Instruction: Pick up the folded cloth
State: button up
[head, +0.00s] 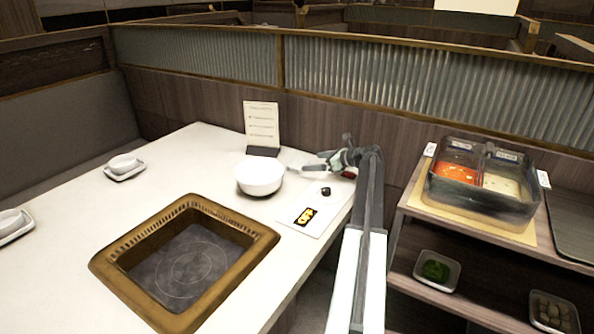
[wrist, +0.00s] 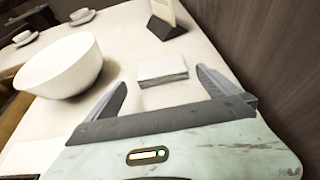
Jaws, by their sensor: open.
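The folded cloth (wrist: 162,70) is a small, flat, pale grey-white stack on the white table, in the middle of the wrist view. My gripper (wrist: 161,79) is open, with one finger to the left and one to the right of the cloth in that view. The cloth lies just beyond and between the fingertips, and nothing is held. I cannot tell whether the fingers are level with it in height. In the head view my gripper (head: 316,163) is low over the table's right part, and the cloth is not clearly made out there.
A white bowl (head: 260,176) stands left of my gripper, close to it. A menu stand (head: 262,125) is behind. A white card (head: 322,218) lies nearer, with a small dark object (head: 326,191). A sunken brass-framed grill (head: 255,245) is front left. A sauce tub (head: 470,196) sits on the right shelf.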

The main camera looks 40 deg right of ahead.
aim_at(300, 163)
jog(key=b+x, duration=0.2)
jog(key=x, duration=0.5)
jog(key=shift+w, duration=0.15)
jog(key=c, duration=1.1)
notch_tip(300, 163, up, 10)
jog(key=p, duration=1)
jog(key=shift+r, duration=0.25)
